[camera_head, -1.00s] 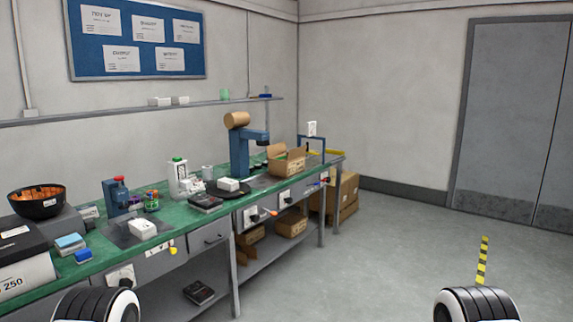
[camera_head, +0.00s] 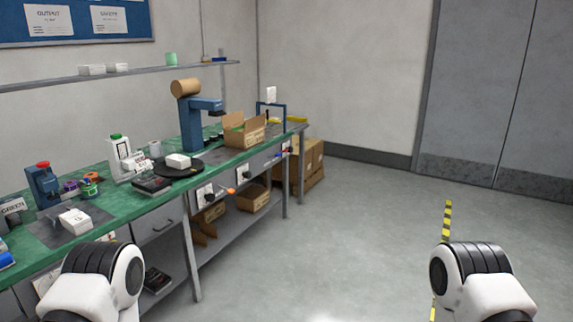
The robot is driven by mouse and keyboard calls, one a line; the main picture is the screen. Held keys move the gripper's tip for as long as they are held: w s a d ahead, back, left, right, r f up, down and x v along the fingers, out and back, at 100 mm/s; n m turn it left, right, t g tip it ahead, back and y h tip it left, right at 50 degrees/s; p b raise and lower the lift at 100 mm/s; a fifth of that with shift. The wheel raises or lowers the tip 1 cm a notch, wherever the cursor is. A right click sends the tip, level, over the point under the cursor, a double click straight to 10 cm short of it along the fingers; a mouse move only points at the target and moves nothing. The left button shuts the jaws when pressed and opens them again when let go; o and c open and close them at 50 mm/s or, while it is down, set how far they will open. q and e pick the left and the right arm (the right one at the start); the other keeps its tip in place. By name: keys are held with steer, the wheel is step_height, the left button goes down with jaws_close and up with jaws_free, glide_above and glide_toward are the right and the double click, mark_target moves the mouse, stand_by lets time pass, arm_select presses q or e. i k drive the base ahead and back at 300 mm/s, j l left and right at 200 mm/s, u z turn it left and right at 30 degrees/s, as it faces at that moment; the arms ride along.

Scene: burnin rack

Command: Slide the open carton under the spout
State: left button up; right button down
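The open carton (camera_head: 243,131) is a brown cardboard box with its flaps up, on the green workbench (camera_head: 118,218) towards its far end. The spout (camera_head: 209,104) looks to be the blue arm jutting right from the top of a blue machine (camera_head: 189,122) with a brown roll on it. The carton stands to the right of the machine's column; whether any of it lies under the spout I cannot tell. My arms show at the lower left and lower right, but neither gripper is in view. Both arms are well apart from the bench objects.
A dark round turntable (camera_head: 181,169) with a white box on it and a black device (camera_head: 151,186) stand nearer along the bench. A blue frame (camera_head: 270,116) stands beyond the carton. Brown boxes (camera_head: 309,163) are stacked on the floor at the far end. The floor to the right is clear.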

mark_target(235, 136)
steer(key=i+l+z, duration=0.1)
steer(key=i, duration=1.4)
steer(key=i+l, duration=0.15)
steer(key=i, duration=1.35)
steer(key=l+z, duration=0.05)
